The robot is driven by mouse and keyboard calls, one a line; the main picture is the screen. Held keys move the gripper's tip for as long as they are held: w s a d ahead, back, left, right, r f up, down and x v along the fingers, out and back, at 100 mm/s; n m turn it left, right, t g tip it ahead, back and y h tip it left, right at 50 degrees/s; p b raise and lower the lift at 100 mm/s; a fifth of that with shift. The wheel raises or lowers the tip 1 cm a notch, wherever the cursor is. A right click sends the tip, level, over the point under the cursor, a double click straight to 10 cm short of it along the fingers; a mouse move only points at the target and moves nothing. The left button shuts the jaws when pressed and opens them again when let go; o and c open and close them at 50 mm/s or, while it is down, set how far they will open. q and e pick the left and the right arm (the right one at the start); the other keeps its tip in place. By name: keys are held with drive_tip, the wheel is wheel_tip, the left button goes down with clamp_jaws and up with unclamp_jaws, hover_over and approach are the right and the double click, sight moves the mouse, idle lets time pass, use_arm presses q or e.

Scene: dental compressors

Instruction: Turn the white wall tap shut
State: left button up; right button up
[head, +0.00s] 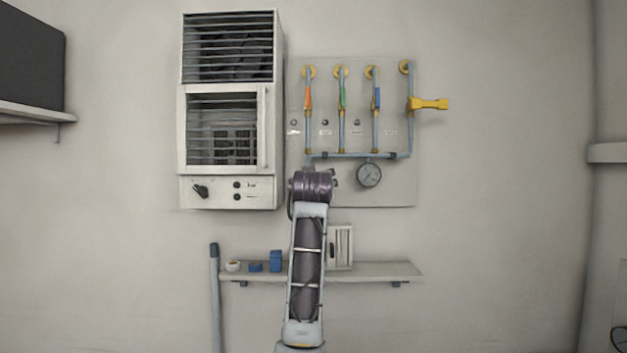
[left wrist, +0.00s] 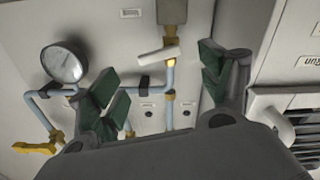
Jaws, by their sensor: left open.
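The white wall tap (left wrist: 158,55) shows in the left wrist view as a pale lever lying nearly crosswise over a blue-grey pipe (left wrist: 169,78), slightly tilted. A brownish block (left wrist: 172,12) sits just above it. My left gripper (left wrist: 160,75) is open, with one green-padded finger on each side of the tap and a clear gap to both. Contact is not visible. In the head view my forearm rises up the middle and hides the white tap and most of the gripper. My right gripper is in neither view.
A yellow tap (head: 430,104) sticks out right of the pipe panel (head: 400,185). A round gauge (head: 369,174) hangs beneath the pipes. A louvred cabinet (head: 273,190) stands left of the panel. Below, a shelf (head: 385,271) holds small items, including a blue box (head: 276,261).

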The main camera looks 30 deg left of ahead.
use_arm(q)
drive_tip(key=shift+p+x, duration=0.65)
drive_tip(key=shift+x, duration=2.15)
drive_tip(key=shift+c, duration=0.4)
drive_tip(key=c, duration=0.9)
